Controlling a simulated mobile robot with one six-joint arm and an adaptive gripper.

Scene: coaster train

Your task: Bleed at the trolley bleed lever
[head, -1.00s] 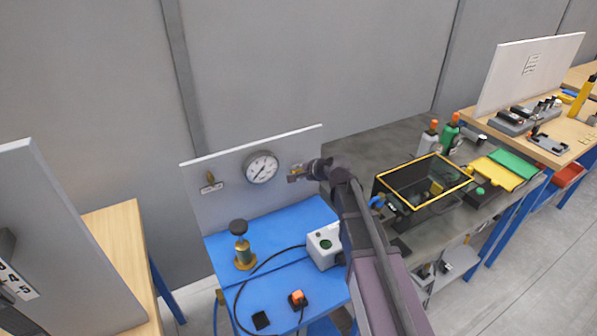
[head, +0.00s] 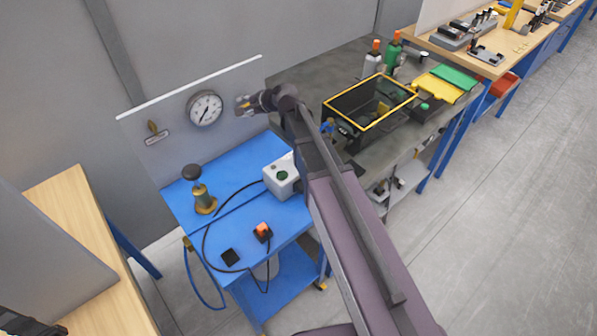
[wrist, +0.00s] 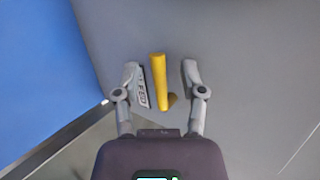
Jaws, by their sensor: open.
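The bleed lever (wrist: 160,82) is a yellow bar on the grey back panel in the wrist view. A small label plate (wrist: 142,88), its lettering only partly readable, sits just left of it, partly hidden by the left finger. My gripper (wrist: 163,78) is open, with one finger on each side of the lever and gaps visible on both sides. In the head view my gripper (head: 246,103) is at the right part of the trolley's upright panel (head: 170,115), right of the round gauge (head: 204,109). There the gripper mostly hides the lever.
A bench with a yellow-rimmed clear box (head: 370,105) stands to the right.

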